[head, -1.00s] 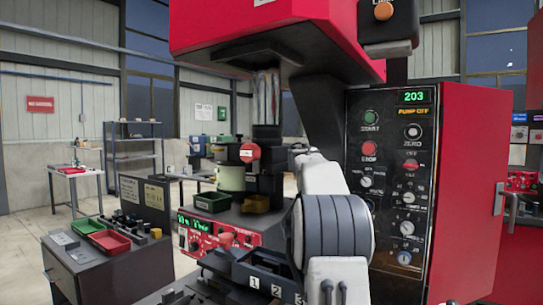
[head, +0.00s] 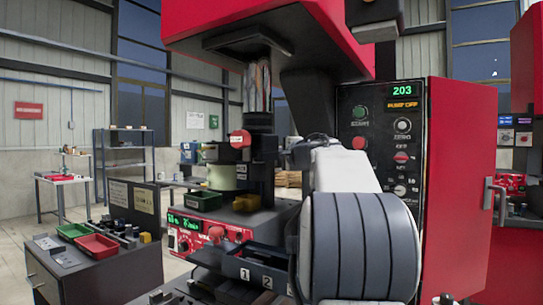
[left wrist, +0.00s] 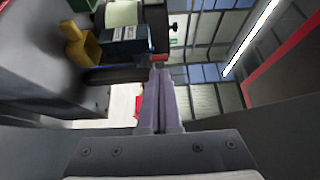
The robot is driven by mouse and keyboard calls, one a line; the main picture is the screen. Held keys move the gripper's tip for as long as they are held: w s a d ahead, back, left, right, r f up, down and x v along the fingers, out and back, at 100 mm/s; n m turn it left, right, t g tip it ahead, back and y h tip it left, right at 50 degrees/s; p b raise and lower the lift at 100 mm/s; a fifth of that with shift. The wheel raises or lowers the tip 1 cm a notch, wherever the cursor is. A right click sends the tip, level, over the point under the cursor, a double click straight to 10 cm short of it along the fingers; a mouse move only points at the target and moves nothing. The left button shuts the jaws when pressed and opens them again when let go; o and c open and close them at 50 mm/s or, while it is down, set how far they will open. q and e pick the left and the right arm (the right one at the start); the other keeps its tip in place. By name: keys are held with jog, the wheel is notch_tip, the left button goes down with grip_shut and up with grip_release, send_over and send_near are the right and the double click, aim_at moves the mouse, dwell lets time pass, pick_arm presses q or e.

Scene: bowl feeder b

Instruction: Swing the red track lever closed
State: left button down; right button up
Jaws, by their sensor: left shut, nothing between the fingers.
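The red round knob that looks like the track lever's end (head: 240,139) shows in the head view, at the front of the dark column. A cream cylinder (head: 221,177) stands just below it. My white and grey arm fills the lower middle right, and its far end reaches beside the column. My left gripper (left wrist: 160,78) shows in the left wrist view with its fingers shut together and empty. Small red patches show by the fingers there; I cannot tell whether they belong to the lever or whether anything touches. In the head view the fingertips cannot be made out.
A green bin (head: 203,201) and a yellow bin (head: 246,203) sit below the column. A control panel (head: 379,130) stands on the right. Numbered dark bins (head: 254,263) are in front. A side cabinet (head: 105,270) carries red and green trays.

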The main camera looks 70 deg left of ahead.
pick_arm(q)
jog(key=shift+w, duration=0.1)
dwell(0.4)
